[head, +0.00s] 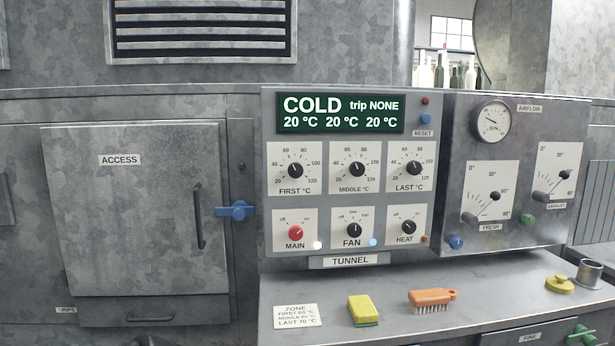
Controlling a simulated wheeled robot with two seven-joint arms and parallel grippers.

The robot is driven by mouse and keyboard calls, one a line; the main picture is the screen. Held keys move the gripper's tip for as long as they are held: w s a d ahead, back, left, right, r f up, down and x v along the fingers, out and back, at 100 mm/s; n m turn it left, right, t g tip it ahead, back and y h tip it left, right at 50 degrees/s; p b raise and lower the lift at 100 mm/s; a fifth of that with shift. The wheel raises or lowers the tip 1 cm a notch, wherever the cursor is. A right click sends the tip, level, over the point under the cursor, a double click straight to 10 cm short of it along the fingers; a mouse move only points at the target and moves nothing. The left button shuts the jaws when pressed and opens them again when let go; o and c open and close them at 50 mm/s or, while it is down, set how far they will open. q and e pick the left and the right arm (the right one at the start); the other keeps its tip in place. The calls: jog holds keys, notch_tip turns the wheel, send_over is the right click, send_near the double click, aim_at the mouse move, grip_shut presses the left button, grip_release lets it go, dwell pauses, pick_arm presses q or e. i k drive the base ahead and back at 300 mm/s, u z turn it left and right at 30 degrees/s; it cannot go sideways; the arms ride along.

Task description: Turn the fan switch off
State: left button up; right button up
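The fan switch (353,230) is a black rotary knob on a white plate, in the lower middle of the tunnel control panel (451,170). Small markings run around it, with "off" at the left. Its pointer looks roughly upright, toward the middle marking, but is too small to read exactly. A pale blue lamp (373,242) beside it looks lit. Neither of my grippers shows in the head view.
The red main knob (295,233) is left of the fan switch and the heat knob (407,227) right. Three temperature dials sit above, under a display (340,113) reading COLD. A sponge (363,310) and brush (432,300) lie on the ledge below.

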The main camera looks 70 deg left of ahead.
aim_at(355, 229)
jog(key=u, duration=0.9)
jog(key=i, duration=0.5)
jog(key=u, duration=0.95)
